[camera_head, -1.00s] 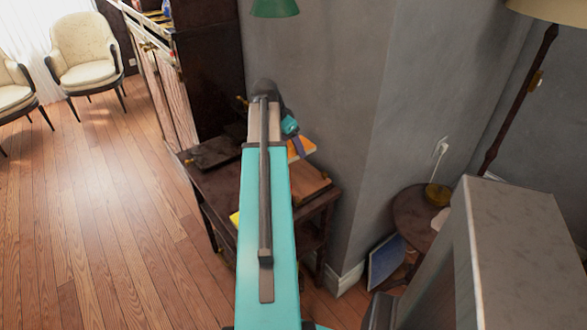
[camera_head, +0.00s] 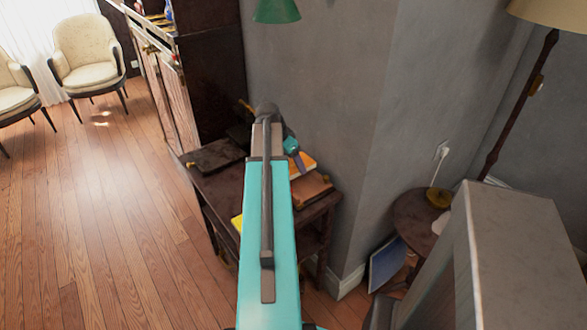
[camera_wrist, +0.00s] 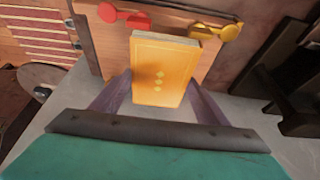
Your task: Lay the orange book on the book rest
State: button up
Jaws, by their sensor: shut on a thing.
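The orange book (camera_wrist: 160,70) stands between the purple fingers of my gripper (camera_wrist: 156,88) in the wrist view. The gripper is shut on it. In the head view, the book (camera_head: 304,164) shows partly behind my gripper (camera_head: 297,158), above the small dark table. A brown wooden piece that looks like the book rest (camera_head: 311,190) lies on that table, just below the book in the picture. In the wrist view, a wooden board (camera_wrist: 108,55) with one red and one yellow fitting is behind the book. I cannot tell whether the book touches it.
The dark table (camera_head: 218,190) also bears a dark flat object (camera_head: 217,155) at its left. A grey wall (camera_head: 310,80) rises close behind. A green lampshade (camera_head: 276,10) hangs above. A round side table (camera_head: 415,220) stands at right. The floor at left is clear.

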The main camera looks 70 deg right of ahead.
aim_at(291, 165)
jog(key=shift+f, duration=1.7)
jog(key=shift+f, duration=0.15)
jog(key=o, duration=1.2)
jog(key=shift+b+v, duration=0.45)
jog(key=shift+v, duration=5.7)
